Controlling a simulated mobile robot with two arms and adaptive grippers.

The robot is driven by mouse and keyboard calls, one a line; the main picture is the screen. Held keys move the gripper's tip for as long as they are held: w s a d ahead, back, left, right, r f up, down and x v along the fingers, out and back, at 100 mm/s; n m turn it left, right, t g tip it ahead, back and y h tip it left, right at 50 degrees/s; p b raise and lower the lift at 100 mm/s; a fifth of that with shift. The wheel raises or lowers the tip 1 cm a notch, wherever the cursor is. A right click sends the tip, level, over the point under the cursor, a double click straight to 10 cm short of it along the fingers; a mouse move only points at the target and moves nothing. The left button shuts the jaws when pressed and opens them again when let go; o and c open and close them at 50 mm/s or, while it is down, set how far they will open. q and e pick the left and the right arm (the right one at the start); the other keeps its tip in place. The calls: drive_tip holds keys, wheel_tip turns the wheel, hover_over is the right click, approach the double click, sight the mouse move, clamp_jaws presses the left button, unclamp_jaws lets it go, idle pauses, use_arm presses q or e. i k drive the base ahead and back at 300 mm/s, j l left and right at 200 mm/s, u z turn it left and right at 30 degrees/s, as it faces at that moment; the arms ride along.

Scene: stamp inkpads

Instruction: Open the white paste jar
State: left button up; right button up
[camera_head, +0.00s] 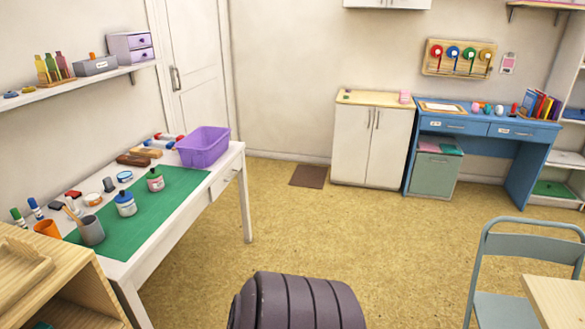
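Two small jars stand upright on the green mat (165,215) on the white table at the left. At this size I cannot tell for sure which is the white paste jar. Neither of my grippers is in view, and nothing touches the jars.
A purple bin (204,147) sits at the table's far end. A wooden shelf unit (75,265) blocks the near left. A chair (530,255) stands right; the middle floor (330,225) is free.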

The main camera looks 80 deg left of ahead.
sight(129, 208)
drive_tip(key=u, duration=3.8)
